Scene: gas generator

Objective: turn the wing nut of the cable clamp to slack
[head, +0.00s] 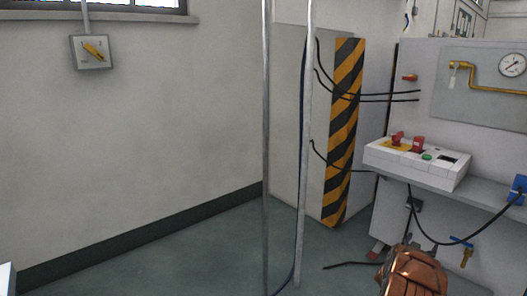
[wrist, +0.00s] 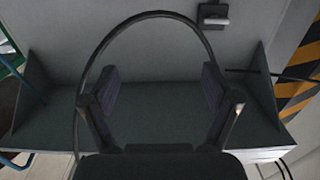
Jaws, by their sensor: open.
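In the wrist view my gripper (wrist: 160,80) is open and empty, its two dark fingers wide apart in front of a dark grey shelf surface. A black cable (wrist: 150,15) arches around the fingers; I cannot tell whether it touches them. A small grey fitting with a dark part (wrist: 213,16) sits on the panel at the top edge, beyond the fingertips. In the head view a small dark fitting (head: 414,205) sits below the shelf, near a hanging black cable (head: 440,242). I cannot make out the cable clamp or its wing nut for certain.
The shelf (head: 480,200) carries a white control box (head: 415,162) with red switches. Metal poles (head: 304,150) stand left of the striped post (head: 345,135). Floor (head: 190,265) is clear at the left.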

